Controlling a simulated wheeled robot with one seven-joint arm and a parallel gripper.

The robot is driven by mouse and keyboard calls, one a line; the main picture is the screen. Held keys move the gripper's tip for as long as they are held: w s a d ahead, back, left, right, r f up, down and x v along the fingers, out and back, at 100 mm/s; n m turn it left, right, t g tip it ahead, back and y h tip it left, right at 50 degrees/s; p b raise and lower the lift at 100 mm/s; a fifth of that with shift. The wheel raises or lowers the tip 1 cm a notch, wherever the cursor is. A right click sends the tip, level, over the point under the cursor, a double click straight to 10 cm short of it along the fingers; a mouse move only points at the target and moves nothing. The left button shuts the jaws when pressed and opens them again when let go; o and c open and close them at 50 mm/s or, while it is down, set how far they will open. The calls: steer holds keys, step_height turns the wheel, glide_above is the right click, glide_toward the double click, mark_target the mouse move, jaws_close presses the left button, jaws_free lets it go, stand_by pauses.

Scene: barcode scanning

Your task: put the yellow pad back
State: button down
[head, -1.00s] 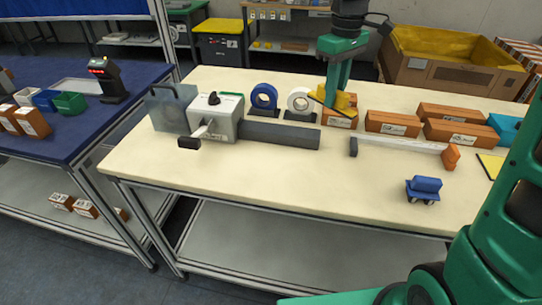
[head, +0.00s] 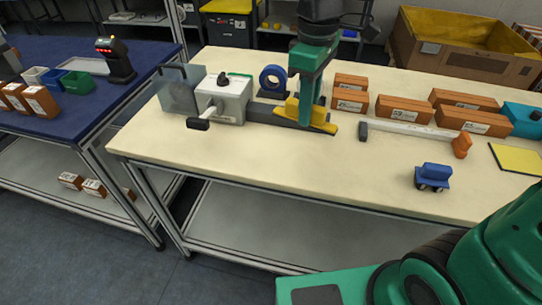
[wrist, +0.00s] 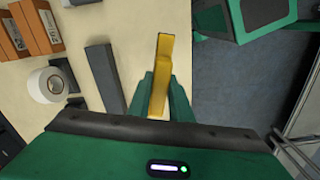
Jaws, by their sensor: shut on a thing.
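My gripper (head: 308,108) is shut on a yellow pad (head: 320,125), seen in the head view in front of the dark grey bar. The pad has a raised block and a thin, longer base. In the wrist view the pad (wrist: 163,60) stands edge-on between the fingers (wrist: 160,88), long and narrow. It appears held above the pale table (head: 270,160), near its edge. A flat yellow square (head: 516,158) with a dark border lies at the table's right; nothing is on it.
The grey bar (wrist: 105,75) and white tape roll (wrist: 48,85) are left of my gripper in the wrist view. Orange-brown boxes (head: 403,109), a white bar (head: 410,129) and a small blue cart (head: 433,177) stand to the right. The front middle of the table is clear.

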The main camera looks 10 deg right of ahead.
steer(key=s+a+f+n, duration=0.2)
steer(key=s+a+n, duration=0.15)
steer(key=s, duration=0.55)
steer(key=shift+m, duration=0.25)
steer(key=w+f, duration=0.2)
steer(key=w, duration=0.1)
steer(key=w+a+f, duration=0.1)
steer(key=w+f, duration=0.1)
steer(key=w, duration=0.2)
steer(key=w+a+f, duration=0.1)
steer(key=w+f, duration=0.1)
steer(key=w, duration=0.2)
steer(key=shift+f, duration=0.2)
steer(key=shift+w+a+f, duration=0.1)
steer(key=shift+f, duration=1.95)
steer(key=c, duration=1.6)
jaws_free()
steer(key=shift+f, duration=0.1)
step_height(320, 180, up, 12)
steer(key=shift+r, duration=0.1)
